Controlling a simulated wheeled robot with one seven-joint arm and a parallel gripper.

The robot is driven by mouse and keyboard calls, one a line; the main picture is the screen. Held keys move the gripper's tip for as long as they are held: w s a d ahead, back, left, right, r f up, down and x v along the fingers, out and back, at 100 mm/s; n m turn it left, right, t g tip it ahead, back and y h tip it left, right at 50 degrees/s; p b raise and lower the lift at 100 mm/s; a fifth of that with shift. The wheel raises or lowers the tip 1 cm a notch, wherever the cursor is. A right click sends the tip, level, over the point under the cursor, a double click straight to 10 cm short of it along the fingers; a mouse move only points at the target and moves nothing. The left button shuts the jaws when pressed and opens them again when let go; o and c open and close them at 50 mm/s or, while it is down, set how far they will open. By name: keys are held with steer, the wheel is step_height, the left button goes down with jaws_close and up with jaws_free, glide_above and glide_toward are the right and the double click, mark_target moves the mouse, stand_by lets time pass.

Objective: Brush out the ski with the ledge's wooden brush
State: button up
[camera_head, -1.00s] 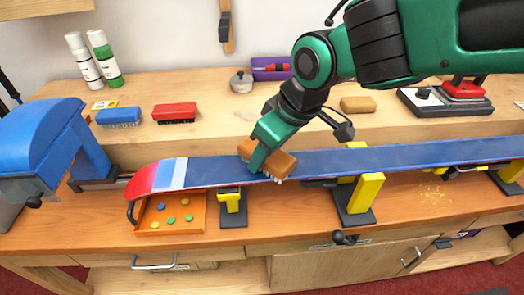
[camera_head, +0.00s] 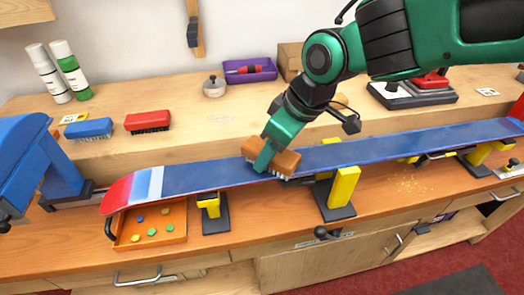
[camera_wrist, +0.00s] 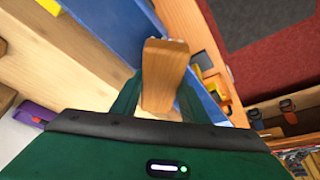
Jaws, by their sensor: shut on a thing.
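The blue ski (camera_head: 215,176) with a red and white tip lies along the bench, held up on yellow and black supports. My gripper (camera_head: 270,157) is shut on the wooden brush (camera_head: 284,161), whose pale bristles point down at the ski's top face. The brush appears to touch the ski left of its middle; exact contact is hard to tell. In the wrist view the brush's wooden back (camera_wrist: 163,75) sits between the green fingers, with the ski (camera_wrist: 201,84) beneath it.
A blue brush (camera_head: 88,129) and a red brush (camera_head: 148,122) lie on the ledge behind the ski. An orange tray (camera_head: 176,236) with small coloured pieces is under the tip. Yellow supports (camera_head: 344,187) stand below the ski. Crumbs (camera_head: 412,185) lie at the right.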

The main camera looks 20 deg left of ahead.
mark_target(289, 149)
steer(key=shift+w+d+r, duration=0.1)
steer(key=shift+w+d, duration=0.45)
steer(key=shift+d, duration=0.35)
steer(key=shift+w+d+r, duration=0.1)
steer(key=shift+w+d, duration=0.45)
steer(key=shift+d, duration=0.35)
steer(key=shift+r, duration=2.95)
steer(key=shift+r, duration=0.1)
steer(key=shift+r, duration=1.4)
